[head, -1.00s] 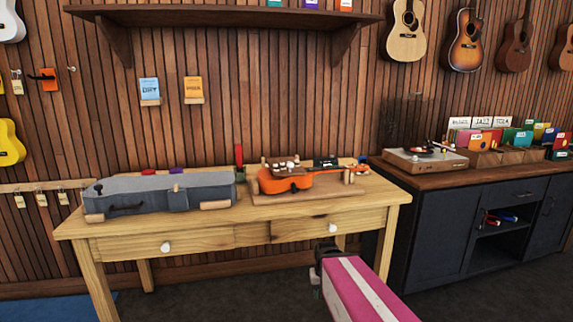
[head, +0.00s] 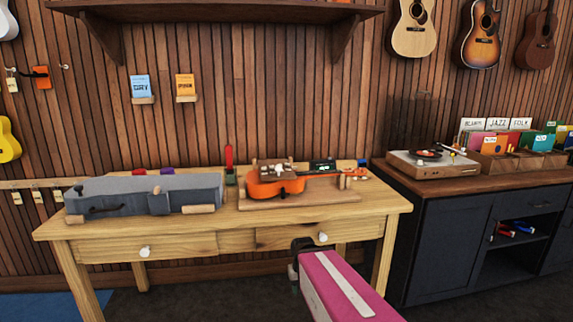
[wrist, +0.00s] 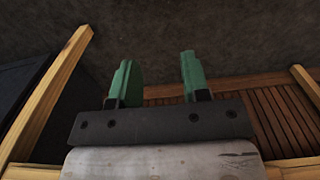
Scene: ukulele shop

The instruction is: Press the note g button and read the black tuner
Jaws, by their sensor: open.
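An orange ukulele (head: 275,187) lies on a wooden cradle board (head: 300,201) on the right half of the workbench. No button marked g can be told apart at this size. My gripper (wrist: 158,78) shows in the wrist view with two green fingers apart and nothing between them. It points at the dark floor beside the wooden table parts. In the head view my pink arm is in front of the bench; the fingers are hidden.
The wooden workbench (head: 110,229) has two drawers with white knobs. A grey case (head: 145,193) lies on its left half. A dark cabinet (head: 450,238) with a turntable (head: 433,163) and record bins stands at right. A shelf (head: 210,9) hangs above.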

